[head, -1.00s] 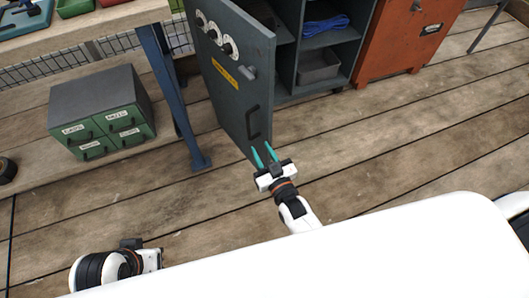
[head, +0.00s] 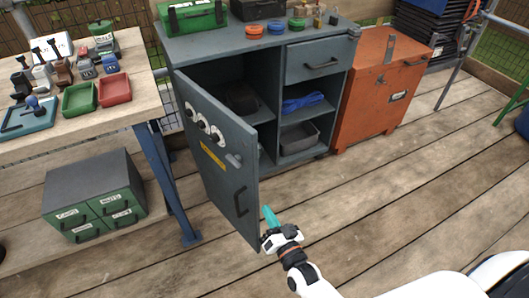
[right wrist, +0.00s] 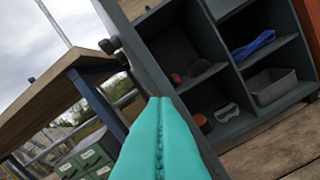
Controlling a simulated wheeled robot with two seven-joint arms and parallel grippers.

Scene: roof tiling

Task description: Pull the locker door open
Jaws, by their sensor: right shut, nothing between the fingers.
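The grey locker door (head: 215,165) stands swung wide open on the left of the grey cabinet (head: 310,65). Its outer face shows round white dials, a yellow label and a dark handle (head: 240,203) near the free edge. My right gripper (head: 270,217) is just right of that free edge in the head view, apart from the handle. Its teal fingers are shut and empty; they also fill the lower middle of the right wrist view (right wrist: 160,125), with the open shelves beyond. My left gripper is not in view.
A blue cloth or cord (head: 303,102) and a grey bin (head: 299,138) sit on the cabinet shelves. An orange chest (head: 375,105) stands right of it. A workbench (head: 130,105) with trays is at left, a green drawer unit (head: 95,195) below. The plank floor at right is clear.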

